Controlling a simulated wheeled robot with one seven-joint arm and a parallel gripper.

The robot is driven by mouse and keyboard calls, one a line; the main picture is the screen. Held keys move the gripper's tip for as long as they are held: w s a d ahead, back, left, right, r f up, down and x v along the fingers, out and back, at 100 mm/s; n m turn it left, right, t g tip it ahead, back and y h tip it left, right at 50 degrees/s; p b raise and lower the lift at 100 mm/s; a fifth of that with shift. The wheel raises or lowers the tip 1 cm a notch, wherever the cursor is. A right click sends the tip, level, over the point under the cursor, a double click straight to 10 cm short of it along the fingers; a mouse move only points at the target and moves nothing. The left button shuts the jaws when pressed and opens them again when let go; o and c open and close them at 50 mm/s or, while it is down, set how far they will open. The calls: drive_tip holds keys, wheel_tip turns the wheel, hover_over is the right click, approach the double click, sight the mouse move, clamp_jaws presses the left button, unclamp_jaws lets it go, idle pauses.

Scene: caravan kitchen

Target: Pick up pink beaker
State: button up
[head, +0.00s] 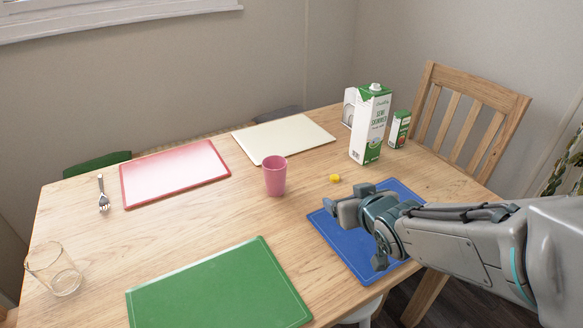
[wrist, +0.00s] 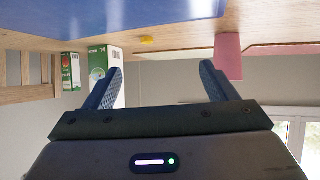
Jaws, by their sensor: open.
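The pink beaker (head: 275,176) stands upright near the middle of the wooden table, just in front of the cream board. My gripper (head: 333,207) is over the blue board, to the right of the beaker and a little nearer, apart from it. In the wrist view, which is upside down, the pink beaker (wrist: 228,56) shows beyond the right finger. My gripper's two fingers (wrist: 158,82) are spread apart with nothing between them.
A green board (head: 220,290), red board (head: 175,172), cream board (head: 284,138) and blue board (head: 350,252) lie on the table (head: 150,235). A milk carton (head: 370,125), small carton (head: 398,129) and yellow cap (head: 334,178) are right of the beaker. A glass (head: 55,270) and fork (head: 103,195) are left.

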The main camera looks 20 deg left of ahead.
sight(279, 175)
drive_tip(key=s+a+r+n+y, duration=0.25)
drive_tip(key=a+y, duration=0.25)
drive_tip(key=a, duration=0.5)
drive_tip(key=shift+n+g, duration=0.25)
drive_tip(key=shift+g, duration=0.15)
drive_tip(key=x, duration=0.2)
drive_tip(key=b+x, duration=0.1)
drive_tip(key=x, duration=0.5)
drive_tip(key=shift+s+f+b, duration=0.2)
drive_tip(key=shift+f+b, duration=0.1)
drive_tip(key=shift+b+x, duration=0.45)
drive_tip(key=shift+x, duration=2.4)
drive_tip(key=shift+w+d+r, duration=0.1)
drive_tip(key=shift+w+r, duration=0.05)
drive_tip(key=shift+c, duration=0.3)
drive_tip(key=c, duration=1.1)
drive_tip(key=shift+o, duration=0.2)
drive_tip(key=shift+r, duration=0.2)
